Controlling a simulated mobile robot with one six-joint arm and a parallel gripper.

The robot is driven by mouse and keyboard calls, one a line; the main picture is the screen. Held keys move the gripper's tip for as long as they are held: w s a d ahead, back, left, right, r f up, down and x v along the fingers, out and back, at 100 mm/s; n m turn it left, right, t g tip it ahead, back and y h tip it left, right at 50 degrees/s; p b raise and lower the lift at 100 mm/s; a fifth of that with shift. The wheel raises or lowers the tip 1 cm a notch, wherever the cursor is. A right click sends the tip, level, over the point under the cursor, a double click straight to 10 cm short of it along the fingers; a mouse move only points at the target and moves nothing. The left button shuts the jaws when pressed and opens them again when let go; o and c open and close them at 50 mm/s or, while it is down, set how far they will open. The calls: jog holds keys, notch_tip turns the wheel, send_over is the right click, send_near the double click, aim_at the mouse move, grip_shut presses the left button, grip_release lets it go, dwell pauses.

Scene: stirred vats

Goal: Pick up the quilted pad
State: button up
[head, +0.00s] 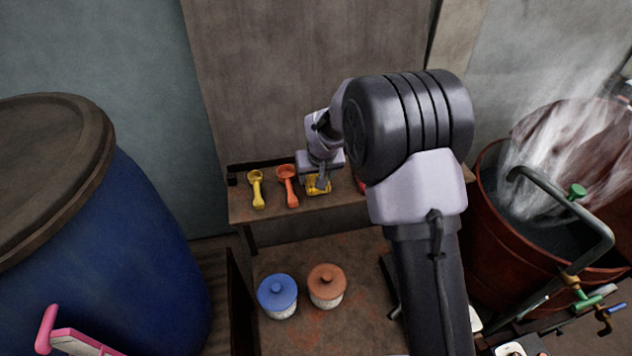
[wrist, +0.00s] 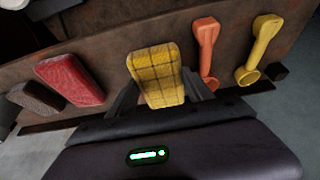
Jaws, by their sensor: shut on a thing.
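The quilted pad (wrist: 157,75) is yellow with a dark check pattern and sits between my gripper's fingers in the wrist view. In the head view the pad (head: 313,187) shows at the shelf, partly covered by my gripper (head: 321,181). My gripper (wrist: 170,93) is shut on the pad. The pad is at or just above the shelf; I cannot tell whether it touches it.
On the shelf (head: 238,212) are a yellow scoop (head: 256,190), an orange scoop (head: 288,187), a red pad (wrist: 70,80) and a dark brown block (wrist: 37,98). Below stand a blue lidded pot (head: 278,295) and a brown one (head: 326,286). A blue drum (head: 150,260) is left, a steaming red vat (head: 500,240) right.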

jog(key=s+d, duration=0.1)
jog(key=d, duration=0.4)
jog(key=s+d+r+b, duration=0.1)
jog(key=d, duration=0.4)
jog(key=s+d+r+b, duration=0.1)
jog(key=d, duration=0.4)
jog(key=shift+d+r, duration=0.15)
jog(key=shift+d, duration=0.25)
